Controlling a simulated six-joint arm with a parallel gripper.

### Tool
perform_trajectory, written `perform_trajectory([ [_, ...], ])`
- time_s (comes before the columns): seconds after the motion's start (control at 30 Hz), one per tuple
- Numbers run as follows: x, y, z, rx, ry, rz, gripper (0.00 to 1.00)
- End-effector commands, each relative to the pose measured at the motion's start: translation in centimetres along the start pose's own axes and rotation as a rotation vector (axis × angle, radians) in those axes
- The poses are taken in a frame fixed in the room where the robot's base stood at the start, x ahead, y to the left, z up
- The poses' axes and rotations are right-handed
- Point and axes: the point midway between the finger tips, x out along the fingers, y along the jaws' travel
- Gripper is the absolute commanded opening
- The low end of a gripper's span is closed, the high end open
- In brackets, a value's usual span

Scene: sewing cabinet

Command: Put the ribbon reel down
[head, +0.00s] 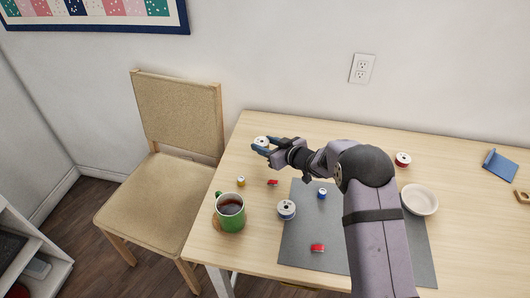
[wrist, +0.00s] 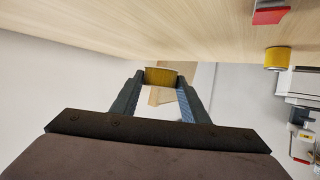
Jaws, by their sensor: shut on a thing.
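My gripper (head: 264,147) is near the table's far left corner. It is shut on a ribbon reel (head: 261,141), whose pale round face shows in the head view. In the wrist view the reel (wrist: 161,77) shows a yellow-gold band between the two fingertips (wrist: 160,82). The reel is close to the table (head: 256,125), but I cannot tell whether it touches the top.
A green mug (head: 230,213), a yellow spool (head: 241,181) and a red item (head: 272,182) are nearer the front. A chair (head: 160,190) stands left; a bowl (head: 420,199) is right.

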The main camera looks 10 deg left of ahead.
Motion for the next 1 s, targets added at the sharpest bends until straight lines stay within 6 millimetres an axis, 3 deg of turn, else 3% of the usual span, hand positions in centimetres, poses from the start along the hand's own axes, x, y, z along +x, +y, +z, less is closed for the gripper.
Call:
perform_trajectory([
  [0.4, 1.3, 0.0, 3.2, 0.001, 0.000, 0.000, 0.20],
  [1.0, 1.7, 0.0, 4.2, 0.001, 0.000, 0.000, 0.19],
])
